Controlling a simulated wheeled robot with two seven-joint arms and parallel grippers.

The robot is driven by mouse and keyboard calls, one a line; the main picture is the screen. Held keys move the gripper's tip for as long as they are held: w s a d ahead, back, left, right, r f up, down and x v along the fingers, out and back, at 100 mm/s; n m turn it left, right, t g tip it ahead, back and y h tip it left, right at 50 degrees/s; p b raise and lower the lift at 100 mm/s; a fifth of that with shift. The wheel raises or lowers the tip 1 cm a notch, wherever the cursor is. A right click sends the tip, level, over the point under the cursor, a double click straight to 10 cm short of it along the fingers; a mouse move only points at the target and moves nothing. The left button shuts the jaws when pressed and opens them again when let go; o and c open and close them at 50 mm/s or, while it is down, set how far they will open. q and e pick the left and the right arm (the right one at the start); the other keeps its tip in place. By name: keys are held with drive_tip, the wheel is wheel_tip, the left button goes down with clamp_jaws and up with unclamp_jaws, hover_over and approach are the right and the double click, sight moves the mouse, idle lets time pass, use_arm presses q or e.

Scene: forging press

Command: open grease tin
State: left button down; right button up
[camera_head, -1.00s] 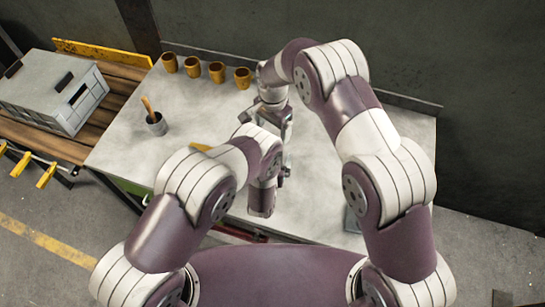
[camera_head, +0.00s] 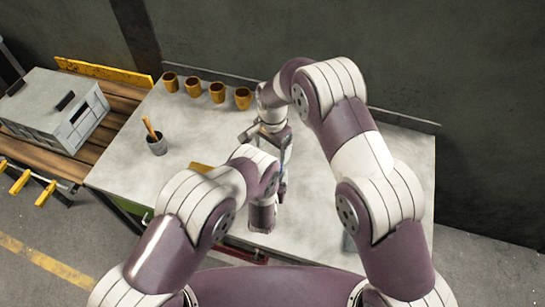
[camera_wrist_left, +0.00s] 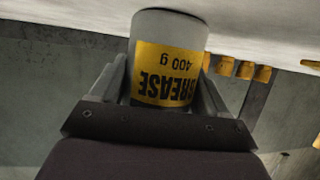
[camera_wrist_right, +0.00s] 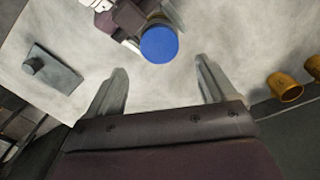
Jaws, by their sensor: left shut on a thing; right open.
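The grease tin (camera_wrist_left: 168,60) has a yellow label and pale grey wall, and appears upside down in the left wrist view. My left gripper (camera_wrist_left: 165,85) is shut around its sides. In the right wrist view the tin's round blue lid (camera_wrist_right: 159,44) faces the camera, on the tin. My right gripper (camera_wrist_right: 162,66) is open and empty; the lid lies just past its fingertips, between their lines, apart from both fingers. In the head view my right gripper (camera_head: 268,138) is over the table's middle. The left gripper and most of the tin are hidden there by my arms.
Several yellow cups (camera_head: 217,92) stand along the table's back edge. A grey crate (camera_head: 55,108) sits on a wooden bench. A grey plate with a knob (camera_wrist_right: 52,68) lies on the table, whose surface (camera_head: 200,125) is mostly clear.

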wheel_tip(320, 180, down, 8)
drive_tip(key=shift+r, duration=0.1)
drive_tip(key=c, duration=1.1)
drive_tip(key=n, duration=0.5)
drive_tip(key=shift+n, duration=0.4)
drive_tip(key=n, duration=0.8)
